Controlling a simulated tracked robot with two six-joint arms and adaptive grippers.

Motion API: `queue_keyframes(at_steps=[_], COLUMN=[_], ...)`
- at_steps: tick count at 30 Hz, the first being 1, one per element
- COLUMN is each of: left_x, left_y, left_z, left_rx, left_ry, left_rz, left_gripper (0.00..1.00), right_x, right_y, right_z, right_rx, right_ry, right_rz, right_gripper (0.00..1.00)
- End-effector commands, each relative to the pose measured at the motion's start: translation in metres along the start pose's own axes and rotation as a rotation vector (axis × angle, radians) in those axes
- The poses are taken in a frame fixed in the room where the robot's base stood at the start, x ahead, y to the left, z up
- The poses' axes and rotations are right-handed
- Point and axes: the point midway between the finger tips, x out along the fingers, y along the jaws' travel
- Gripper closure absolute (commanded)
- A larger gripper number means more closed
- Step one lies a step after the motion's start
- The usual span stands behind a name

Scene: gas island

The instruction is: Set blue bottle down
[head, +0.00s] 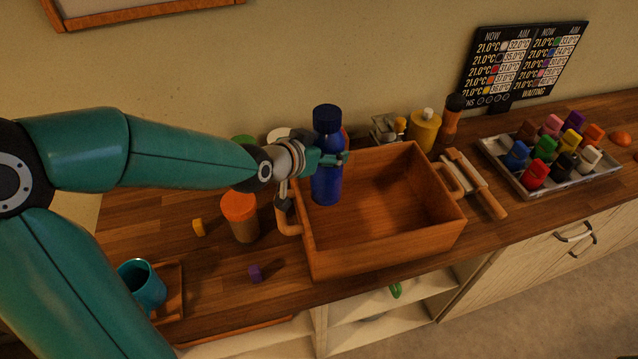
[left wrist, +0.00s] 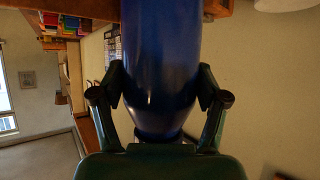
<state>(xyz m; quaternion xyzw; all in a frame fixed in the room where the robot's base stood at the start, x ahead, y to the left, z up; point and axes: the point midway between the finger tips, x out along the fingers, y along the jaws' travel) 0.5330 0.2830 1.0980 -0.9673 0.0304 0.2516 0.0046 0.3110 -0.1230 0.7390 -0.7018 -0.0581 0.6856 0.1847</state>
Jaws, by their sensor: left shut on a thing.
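The blue bottle (head: 327,170) is upright, with a dark blue cap, at the left end of the wooden box (head: 380,244) in the head view. Its lower part shows against the inside of the box; I cannot tell whether its base touches the floor of the box. My left gripper (head: 333,159) is shut on the bottle at its upper body. In the left wrist view the bottle (left wrist: 160,60) fills the middle, between the two fingers of my left gripper (left wrist: 160,100). My right gripper is in neither view.
An orange-lidded jar (head: 240,218) stands left of the box. A teal mug (head: 143,285) is on a wooden tray at the front left. A yellow bottle (head: 424,130) stands behind the box. A tray of coloured blocks (head: 530,182) and a dark display board (head: 523,65) are at right.

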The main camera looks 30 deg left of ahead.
Motion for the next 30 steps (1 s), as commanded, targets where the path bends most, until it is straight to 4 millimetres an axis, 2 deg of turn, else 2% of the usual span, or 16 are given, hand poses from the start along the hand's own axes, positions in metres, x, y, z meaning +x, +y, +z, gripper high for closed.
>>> queue_keyframes(at_steps=[1,11,18,27,28,30], left_x=[0.008,0.019,0.035,0.036,0.037,0.037], left_y=[0.000,0.000,0.001,0.001,0.002,0.002], left_z=[0.013,0.031,0.060,0.061,0.064,0.064], left_rx=[0.001,0.003,0.003,0.003,0.003,0.003], left_ry=[0.005,0.006,0.005,0.005,0.000,0.000], left_rz=[-0.001,0.001,0.001,0.002,0.004,0.004], left_gripper=[0.93,0.93,0.93,0.93,0.24,0.13], right_x=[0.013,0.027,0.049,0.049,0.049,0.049], right_y=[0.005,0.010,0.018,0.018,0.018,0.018], right_z=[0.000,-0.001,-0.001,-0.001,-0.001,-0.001], right_rx=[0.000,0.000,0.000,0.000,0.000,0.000], right_ry=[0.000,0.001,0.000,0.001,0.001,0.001], right_rz=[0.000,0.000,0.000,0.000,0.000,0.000], right_gripper=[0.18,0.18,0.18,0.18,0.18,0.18])
